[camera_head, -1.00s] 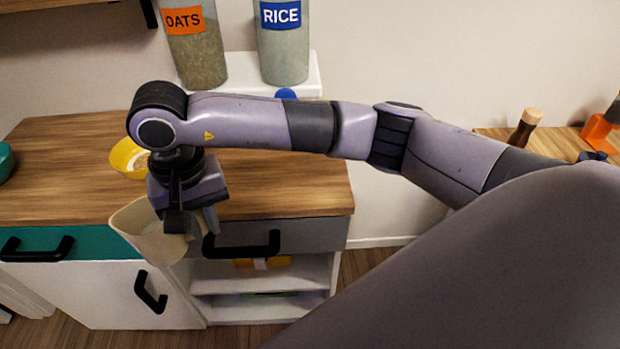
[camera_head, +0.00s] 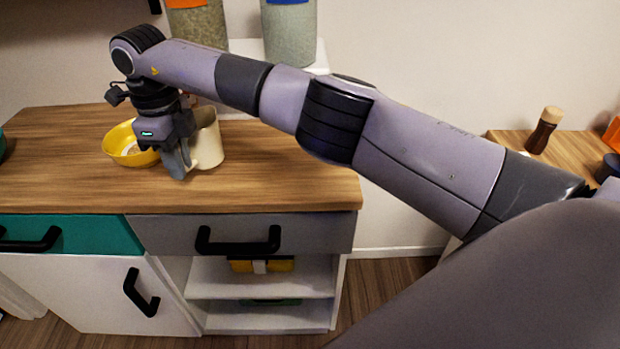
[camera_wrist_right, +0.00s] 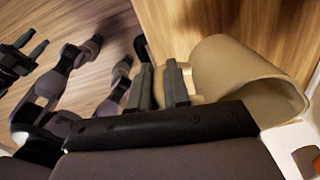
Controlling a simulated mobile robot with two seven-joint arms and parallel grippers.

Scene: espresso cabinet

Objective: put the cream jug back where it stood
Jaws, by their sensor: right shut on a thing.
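The cream jug (camera_head: 208,140) is upright at the wooden counter, to the right of the yellow bowl. My right gripper (camera_head: 181,164) is shut on it at its near left side, at the handle. I cannot tell if the jug's base touches the counter. In the right wrist view the jug (camera_wrist_right: 235,72) lies just right of the two gripper fingers (camera_wrist_right: 161,85), its mouth toward the lower right. Part of the jug is hidden behind the gripper. My left gripper is not in the head view.
The yellow bowl (camera_head: 122,147) sits close left of my right gripper. Two storage jars, one on the left (camera_head: 199,25) and one on the right (camera_head: 289,32), stand behind on a white shelf. The counter (camera_head: 285,180) is clear to the right. A black drawer handle (camera_head: 238,241) juts out below.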

